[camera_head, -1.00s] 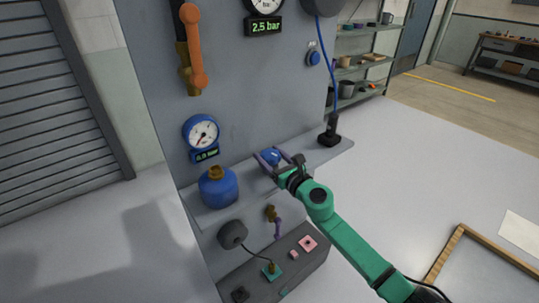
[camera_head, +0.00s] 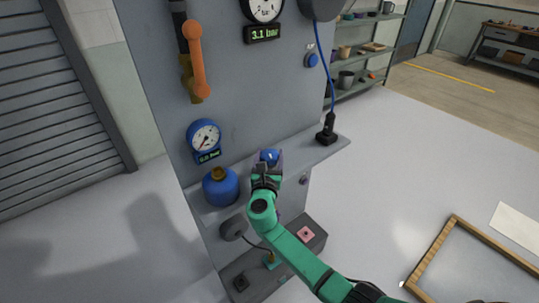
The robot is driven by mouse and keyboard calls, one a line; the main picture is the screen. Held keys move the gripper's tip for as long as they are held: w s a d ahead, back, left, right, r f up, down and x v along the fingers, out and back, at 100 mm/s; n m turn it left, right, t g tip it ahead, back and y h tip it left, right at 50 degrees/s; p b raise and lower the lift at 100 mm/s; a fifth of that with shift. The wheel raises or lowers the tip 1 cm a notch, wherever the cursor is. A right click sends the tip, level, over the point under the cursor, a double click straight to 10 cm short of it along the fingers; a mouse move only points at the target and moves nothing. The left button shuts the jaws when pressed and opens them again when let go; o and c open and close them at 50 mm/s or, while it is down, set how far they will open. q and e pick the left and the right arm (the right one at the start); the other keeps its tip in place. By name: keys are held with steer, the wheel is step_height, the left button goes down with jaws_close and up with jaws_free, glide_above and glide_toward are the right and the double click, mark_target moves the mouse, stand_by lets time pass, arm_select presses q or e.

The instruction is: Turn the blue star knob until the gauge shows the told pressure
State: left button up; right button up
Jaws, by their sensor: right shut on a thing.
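The blue star knob (camera_head: 269,156) is on the ledge of the grey panel, partly hidden by my right gripper (camera_head: 267,163). The right gripper is shut on the knob, with its green arm coming in from the lower right. The upper gauge (camera_head: 263,8) is cut off by the top edge; its display (camera_head: 264,33) reads 3.1 bar. A blue-rimmed gauge (camera_head: 204,136) sits lower on the panel, and its small display appears to read 0.0 bar. My left gripper is out of view.
An orange lever (camera_head: 196,60) is on the upper panel. A blue canister (camera_head: 220,187) stands left of the knob on the ledge (camera_head: 325,155). A black handle with a blue hose (camera_head: 327,130) stands to the right. A dark box with a pink button (camera_head: 306,233) is below.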

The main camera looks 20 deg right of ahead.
steer(key=shift+m+g+h, duration=0.3)
steer(key=shift+m+h, duration=0.2)
steer(key=shift+h, duration=0.2)
steer(key=o, duration=1.3)
steer(key=shift+o, duration=0.2)
steer(key=b+v, duration=0.1)
steer(key=v, duration=1.3)
steer(key=shift+s+a, duration=0.2)
steer(key=shift+s, duration=0.05)
